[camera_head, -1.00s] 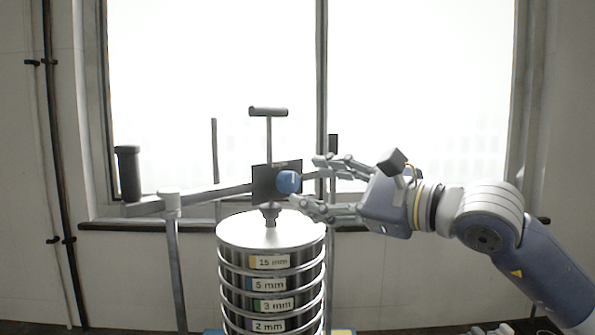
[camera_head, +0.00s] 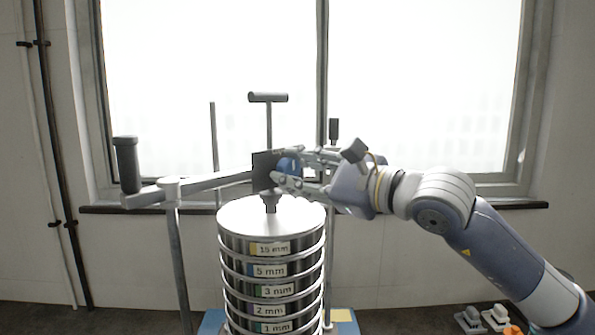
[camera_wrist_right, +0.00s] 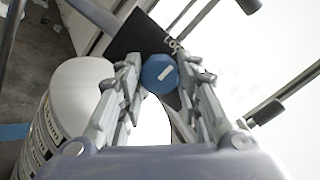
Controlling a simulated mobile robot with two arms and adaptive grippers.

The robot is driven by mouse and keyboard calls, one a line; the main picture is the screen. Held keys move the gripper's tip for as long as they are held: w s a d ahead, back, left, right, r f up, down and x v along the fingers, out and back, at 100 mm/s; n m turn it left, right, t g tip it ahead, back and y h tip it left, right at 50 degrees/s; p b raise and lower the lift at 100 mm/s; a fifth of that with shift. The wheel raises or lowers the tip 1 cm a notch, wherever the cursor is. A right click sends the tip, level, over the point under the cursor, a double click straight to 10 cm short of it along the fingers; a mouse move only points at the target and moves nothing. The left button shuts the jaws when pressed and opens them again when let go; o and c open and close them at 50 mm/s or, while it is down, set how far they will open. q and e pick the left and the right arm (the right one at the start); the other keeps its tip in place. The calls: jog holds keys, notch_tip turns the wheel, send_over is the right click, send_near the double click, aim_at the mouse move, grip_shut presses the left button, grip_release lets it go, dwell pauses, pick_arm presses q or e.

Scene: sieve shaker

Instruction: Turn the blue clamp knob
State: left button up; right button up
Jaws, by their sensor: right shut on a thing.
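The blue clamp knob (camera_head: 288,166) sits on the black plate (camera_head: 262,172) at the middle of the clamp bar, above the sieve stack. My right gripper (camera_head: 281,167) reaches in from the right and is shut on the knob, one finger above and one below, hiding part of it. In the right wrist view the knob (camera_wrist_right: 160,73) with its white mark lies between the fingertips of my right gripper (camera_wrist_right: 157,80). My left gripper is not in view.
The sieve stack (camera_head: 270,215) with size labels stands right below the gripper. A clamp handle (camera_head: 127,165) rises at the left, a T-handle (camera_head: 268,98) above the plate and a dark post (camera_head: 334,130) behind. Small items (camera_head: 490,318) lie at the lower right.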

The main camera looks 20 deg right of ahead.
jog(key=shift+f+m+b, duration=0.15)
jog(key=shift+m+b, duration=0.25)
jog(key=shift+b, duration=0.4)
jog(key=m+b, duration=0.4)
jog(key=b, duration=0.1)
jog(key=shift+a, duration=0.1)
jog(key=shift+m+b, duration=0.75)
jog(key=shift+m, duration=0.15)
jog(key=m+b, duration=0.3)
jog(key=m, duration=0.2)
jog(key=shift+m+t+b, duration=0.3)
jog(key=shift+t+b, duration=0.05)
jog(key=shift+t, duration=0.05)
jog(key=m+b, duration=0.1)
jog(key=m, duration=0.2)
jog(key=shift+m+b, duration=0.3)
jog(key=shift+b, duration=0.1)
jog(key=shift+r+m+h+b, duration=0.25)
jog(key=shift+m+b, duration=0.25)
jog(key=shift+m, duration=0.8)
jog(key=o, duration=1.1)
jog(key=shift+f, duration=0.1)
